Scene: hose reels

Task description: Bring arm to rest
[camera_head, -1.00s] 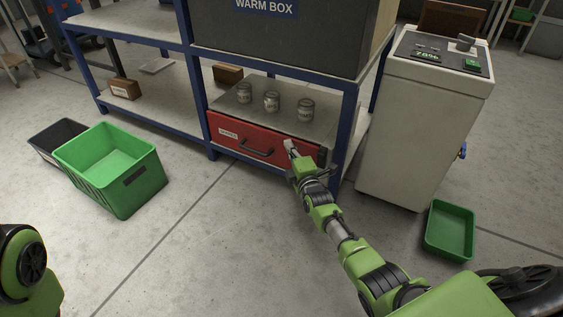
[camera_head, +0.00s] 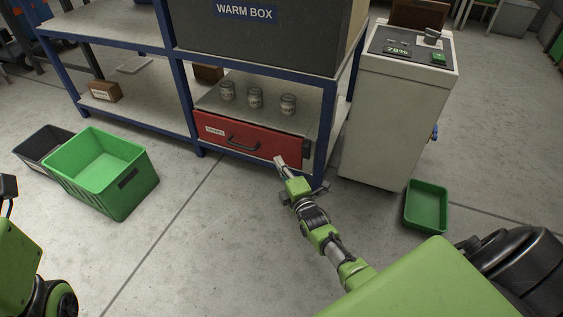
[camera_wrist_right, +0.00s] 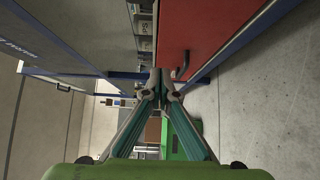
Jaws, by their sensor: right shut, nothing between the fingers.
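My right gripper (camera_head: 280,162) is shut and empty. In the head view it stands in front of the lower right part of the red drawer (camera_head: 240,143), and I cannot tell whether it touches it. The drawer has a dark handle (camera_head: 243,145) and sits under the shelf in the blue-framed rack. In the right wrist view the gripper's fingertips (camera_wrist_right: 164,90) meet in the middle, with the red drawer front (camera_wrist_right: 205,35) and its handle (camera_wrist_right: 183,68) beyond. Parts of my left arm show at the left edge of the head view; its gripper is not visible.
A white cabinet (camera_head: 392,110) and a green tray (camera_head: 426,207) stand to the right. A green crate (camera_head: 100,172) and a dark bin (camera_head: 42,146) are on the left floor.

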